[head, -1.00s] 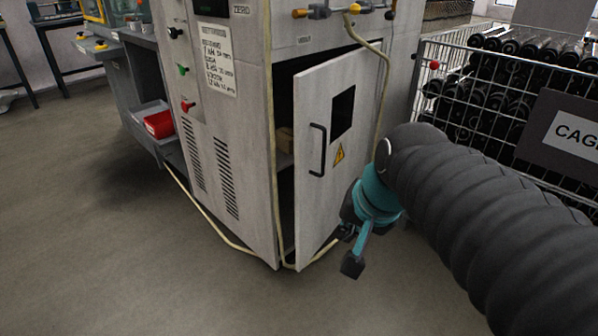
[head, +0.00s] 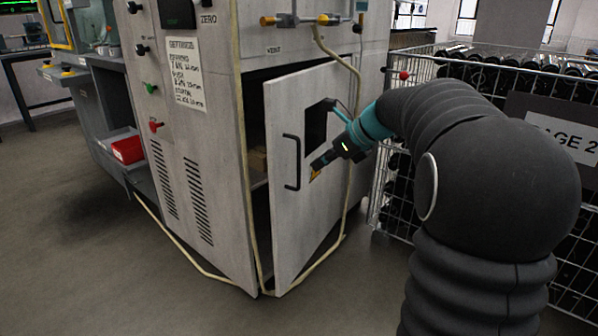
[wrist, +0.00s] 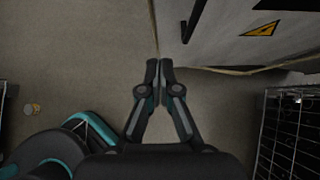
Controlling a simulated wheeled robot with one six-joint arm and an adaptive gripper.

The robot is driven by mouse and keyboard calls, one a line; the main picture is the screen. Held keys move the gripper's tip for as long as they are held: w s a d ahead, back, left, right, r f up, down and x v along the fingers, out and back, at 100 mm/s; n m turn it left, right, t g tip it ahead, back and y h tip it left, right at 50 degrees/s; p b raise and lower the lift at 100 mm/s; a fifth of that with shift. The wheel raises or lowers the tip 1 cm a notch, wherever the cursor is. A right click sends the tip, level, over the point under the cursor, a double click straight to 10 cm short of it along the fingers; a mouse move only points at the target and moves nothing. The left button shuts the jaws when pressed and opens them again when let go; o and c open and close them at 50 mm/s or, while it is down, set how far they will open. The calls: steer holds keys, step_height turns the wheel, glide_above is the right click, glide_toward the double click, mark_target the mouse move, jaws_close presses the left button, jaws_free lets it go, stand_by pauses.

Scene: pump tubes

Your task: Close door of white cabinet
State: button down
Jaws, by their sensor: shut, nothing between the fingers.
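The white cabinet (head: 200,130) stands in the middle of the head view. Its door (head: 285,215) is ajar, with a dark gap along its left edge and top. The door has a black handle (head: 291,162), a dark square window and a yellow warning sign, partly covered by my gripper. My gripper (head: 318,166) is shut and empty, in front of the door at the height of the handle and to its right. In the wrist view the fingertips (wrist: 159,66) are together over bare floor, and the door (wrist: 225,35) shows beyond them. I cannot tell whether the gripper touches the door.
A pale tube (head: 349,165) hangs down past the door and runs along the floor by the cabinet's base. A wire cage (head: 385,200) with dark cylinders stands close on the right. A red bin (head: 127,150) sits at left. The floor in front is clear.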

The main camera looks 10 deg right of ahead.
mark_target(276, 181)
steer(key=x, duration=0.3)
steer(key=r+b+x, duration=0.1)
steer(key=x, duration=0.3)
steer(key=w+a+b+x, duration=0.1)
steer(key=x, duration=0.3)
steer(key=shift+w+a+r, duration=0.1)
steer(key=shift+a, duration=0.15)
steer(key=shift+w+a, duration=0.3)
steer(key=shift+a, duration=0.05)
steer(key=shift+w+r, duration=0.1)
